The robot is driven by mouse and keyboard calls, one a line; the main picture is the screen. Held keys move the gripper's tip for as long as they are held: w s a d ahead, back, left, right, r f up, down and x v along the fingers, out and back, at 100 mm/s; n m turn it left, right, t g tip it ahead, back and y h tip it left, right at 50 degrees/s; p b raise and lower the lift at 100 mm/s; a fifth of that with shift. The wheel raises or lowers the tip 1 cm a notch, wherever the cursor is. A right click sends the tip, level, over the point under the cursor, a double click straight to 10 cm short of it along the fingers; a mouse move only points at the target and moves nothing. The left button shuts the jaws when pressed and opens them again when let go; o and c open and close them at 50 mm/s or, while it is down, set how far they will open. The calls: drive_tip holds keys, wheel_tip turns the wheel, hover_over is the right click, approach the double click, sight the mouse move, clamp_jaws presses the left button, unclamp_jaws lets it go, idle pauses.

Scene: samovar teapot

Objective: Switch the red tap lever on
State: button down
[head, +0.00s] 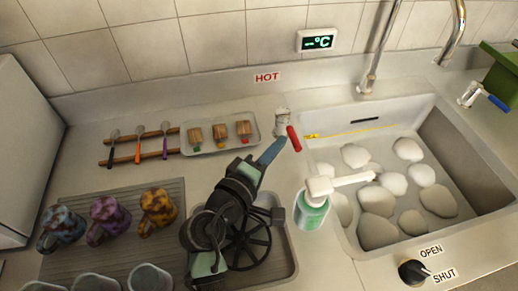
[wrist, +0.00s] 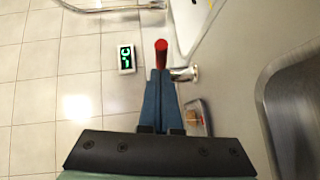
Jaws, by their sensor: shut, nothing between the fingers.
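The red tap lever (head: 294,139) sits on the right side of a small metal tap (head: 282,120) below the HOT label. The lever slants down and to the right in the head view. My gripper (head: 279,145) has its blue fingers together and empty, with the tips just left of the lever. In the wrist view the red lever (wrist: 161,54) stands just past the tips of my gripper (wrist: 159,75), and the metal tap (wrist: 184,74) is to their right. I cannot tell whether the tips touch the lever.
A green soap bottle (head: 312,206) stands below the lever, left of a sink (head: 350,243) with several foam-like white lumps. A tray of small blocks (head: 190,147) lies left of the tap. Mugs (head: 157,210) stand at the left. A display (head: 317,41) hangs on the wall.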

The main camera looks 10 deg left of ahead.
sight(295, 146)
drive_tip(key=shift+w+d+f, duration=0.1)
drive_tip(key=shift+d, duration=0.25)
drive_tip(key=d+p, duration=0.1)
drive_tip(key=d, duration=0.2)
drive_tip(key=shift+w+d, duration=0.1)
drive_tip(key=shift+w, duration=0.05)
idle(0.4)
